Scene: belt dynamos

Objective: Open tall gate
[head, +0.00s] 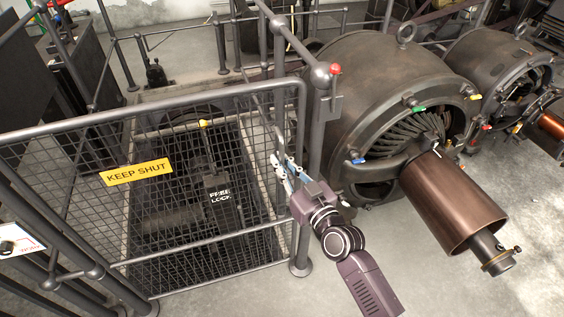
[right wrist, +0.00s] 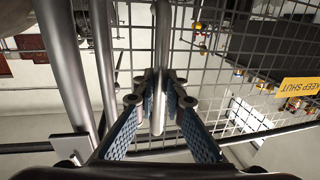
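The tall gate (head: 75,158) is a grey tube frame with wire mesh and a yellow KEEP SHUT sign (head: 136,172). It looks closed, with its right edge beside a grey post (head: 318,130) that has a red knob on top. My right gripper (head: 279,163) is at the gate's right edge, just left of the post. In the right wrist view, its two blue-padded fingers (right wrist: 159,82) stand on either side of an upright grey bar (right wrist: 162,40). Some space shows between the bar and the pads, so they look open around it. My left gripper is out of view.
Behind the mesh is a dark pit area with a block marked FREE LOCK (head: 220,195). A large dynamo (head: 365,85) with a copper-brown cylinder (head: 452,200) stands right of the post. Railings run along the left. Bare concrete floor (head: 230,295) lies in front of the gate.

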